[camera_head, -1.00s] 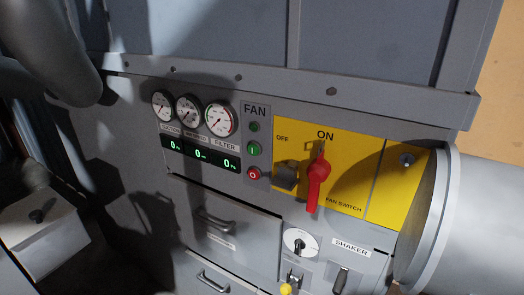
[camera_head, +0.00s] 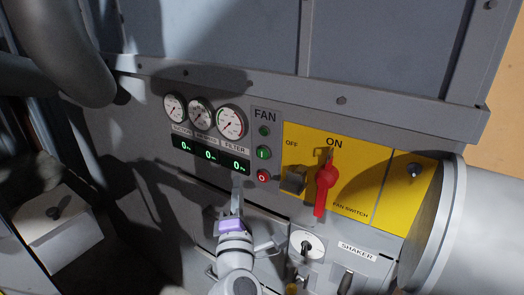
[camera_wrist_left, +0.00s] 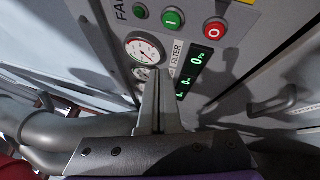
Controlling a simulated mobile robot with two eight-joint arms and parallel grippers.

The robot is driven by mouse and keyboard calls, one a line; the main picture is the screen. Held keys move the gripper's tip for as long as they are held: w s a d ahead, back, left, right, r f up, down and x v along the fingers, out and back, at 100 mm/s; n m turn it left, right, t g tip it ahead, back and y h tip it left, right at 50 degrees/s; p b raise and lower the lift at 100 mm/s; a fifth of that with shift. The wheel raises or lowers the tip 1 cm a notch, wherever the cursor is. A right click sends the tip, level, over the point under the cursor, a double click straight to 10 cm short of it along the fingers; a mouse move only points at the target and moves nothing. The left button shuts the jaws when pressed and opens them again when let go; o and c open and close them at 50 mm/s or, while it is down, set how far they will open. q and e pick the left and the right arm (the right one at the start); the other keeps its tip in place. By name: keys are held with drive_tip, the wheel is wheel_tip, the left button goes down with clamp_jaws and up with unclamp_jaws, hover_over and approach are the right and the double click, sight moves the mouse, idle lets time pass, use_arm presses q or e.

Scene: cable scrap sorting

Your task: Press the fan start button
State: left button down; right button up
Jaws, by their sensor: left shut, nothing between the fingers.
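The green fan start button (camera_head: 263,153), marked "I", is on the grey panel under the "FAN" label. It also shows at the top of the left wrist view (camera_wrist_left: 173,19). A red button (camera_head: 262,176) marked "O" is just below it, and a small dark green lamp (camera_head: 264,131) is just above. My left gripper (camera_head: 237,193) is shut and empty, below and left of the buttons and just under the digital display. In the left wrist view its fingers (camera_wrist_left: 160,88) overlap the gauge and display area, apart from the start button. My right gripper is not in view.
Several round gauges (camera_head: 200,113) sit above the display (camera_head: 211,155), which reads zeros. To the right are a yellow plate (camera_head: 370,170) with a red fan switch lever (camera_head: 324,185) and a large grey cylinder (camera_head: 475,225). A white dial (camera_head: 315,243) is below.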

sight(258, 150)
use_arm(q)
drive_tip(key=shift+w+a+r+n+y, duration=0.1)
drive_tip(key=shift+r+n+y, duration=0.15)
drive_tip(key=shift+n+y, duration=0.5)
drive_tip(key=shift+a+r+n+y, duration=0.2)
drive_tip(key=shift+n+y, duration=0.25)
drive_tip(key=shift+n, duration=0.6)
drive_tip(key=shift+w+a+r+n+y, duration=0.1)
drive_tip(key=shift+r+n+y, duration=0.15)
drive_tip(key=shift+n+y, duration=0.5)
drive_tip(key=shift+d, duration=0.1)
drive_tip(key=w+d, duration=0.5)
drive_tip(key=w, duration=0.2)
drive_tip(key=shift+w+d, duration=0.1)
drive_tip(key=shift+w, duration=0.05)
drive_tip(key=shift+w+d, duration=0.2)
drive_tip(key=shift+w, duration=0.05)
drive_tip(key=shift+w+d, duration=0.25)
drive_tip(key=shift+w, duration=0.1)
idle(0.9)
drive_tip(key=shift+s, duration=0.1)
drive_tip(key=shift+s+a, duration=0.5)
drive_tip(key=shift+s, duration=0.1)
